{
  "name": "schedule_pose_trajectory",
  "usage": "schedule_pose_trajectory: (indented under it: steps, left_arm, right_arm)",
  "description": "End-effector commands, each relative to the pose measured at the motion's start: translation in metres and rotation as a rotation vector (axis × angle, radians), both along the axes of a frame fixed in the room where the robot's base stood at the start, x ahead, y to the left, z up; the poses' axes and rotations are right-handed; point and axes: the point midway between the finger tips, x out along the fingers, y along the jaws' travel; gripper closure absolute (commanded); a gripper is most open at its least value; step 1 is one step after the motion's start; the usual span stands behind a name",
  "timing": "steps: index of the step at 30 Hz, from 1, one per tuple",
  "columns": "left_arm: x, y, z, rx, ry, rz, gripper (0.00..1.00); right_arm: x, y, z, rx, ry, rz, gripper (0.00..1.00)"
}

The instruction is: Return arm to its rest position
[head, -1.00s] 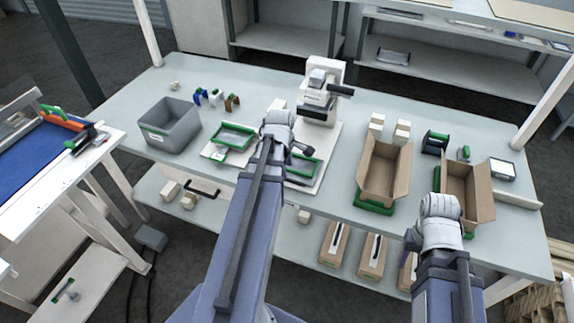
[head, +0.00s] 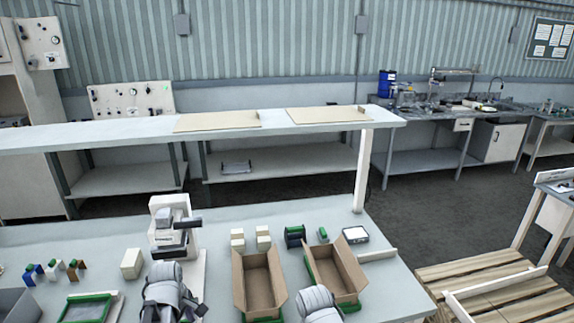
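My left arm (head: 163,286) comes up from the bottom edge in the head view, left of the middle. Its white rounded joint stands in front of the workbench (head: 215,240). My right arm (head: 318,303) shows only its white rounded joint at the bottom edge, in front of the open cardboard boxes.
A white press-like device (head: 172,222) stands behind my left arm. Two open cardboard boxes, the left (head: 258,283) and the right (head: 336,268), stand near my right arm. A raised shelf (head: 150,130) runs behind the bench. A wooden pallet (head: 490,280) lies at right.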

Motion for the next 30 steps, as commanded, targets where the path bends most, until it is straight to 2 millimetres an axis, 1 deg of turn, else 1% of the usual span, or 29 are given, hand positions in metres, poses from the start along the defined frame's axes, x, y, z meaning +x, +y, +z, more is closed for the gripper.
schedule_pose_trajectory:
  steps: [1,2,3,5,6,9,12,13,16,18,20,24,30]
  left_arm:
    - [-0.004,-0.032,-0.003,0.017,0.022,-0.157,0.53]
    - [-0.005,-0.048,-0.004,0.028,0.035,-0.251,0.53]
    - [-0.009,-0.068,-0.005,0.04,0.053,-0.375,0.53]
    - [-0.016,-0.098,-0.007,0.06,0.078,-0.562,0.53]
    - [-0.021,-0.117,-0.008,0.073,0.097,-0.687,0.53]
    - [-0.038,-0.16,-0.01,0.1,0.136,-0.982,0.53]
    - [-0.054,-0.194,-0.011,0.123,0.172,-1.236,0.53]
    - [-0.059,-0.202,-0.011,0.129,0.181,-1.302,0.53]
    - [-0.072,-0.222,-0.012,0.143,0.206,-1.479,0.53]
    - [-0.078,-0.232,-0.012,0.15,0.218,-1.563,0.53]
    - [-0.082,-0.237,-0.012,0.154,0.225,-1.612,0.53]
    - [-0.085,-0.241,-0.012,0.155,0.233,-1.657,0.53]
    - [-0.085,-0.241,-0.012,0.155,0.232,-1.656,0.53]
  right_arm:
    - [0.0,0.0,-0.003,0.0,0.0,0.0,0.5]
    - [0.0,0.0,-0.003,0.0,0.0,0.0,0.5]
    - [0.0,0.0,-0.004,0.0,0.0,0.0,0.5]
    - [0.0,0.0,-0.005,0.0,0.0,0.0,0.5]
    - [0.0,0.0,-0.006,0.0,0.0,0.0,0.5]
    - [0.0,0.0,-0.008,0.0,0.0,0.0,0.5]
    - [0.0,0.0,-0.01,0.0,0.0,0.0,0.5]
    - [0.0,0.0,-0.01,0.0,0.0,0.0,0.5]
    - [0.0,0.0,-0.011,0.0,0.0,0.0,0.5]
    - [0.0,0.0,-0.011,0.0,0.0,0.0,0.5]
    - [0.0,0.0,-0.012,0.0,0.0,0.0,0.5]
    - [0.0,0.0,-0.012,0.0,0.0,0.0,0.5]
    - [0.0,0.0,-0.012,0.0,0.0,0.0,0.5]
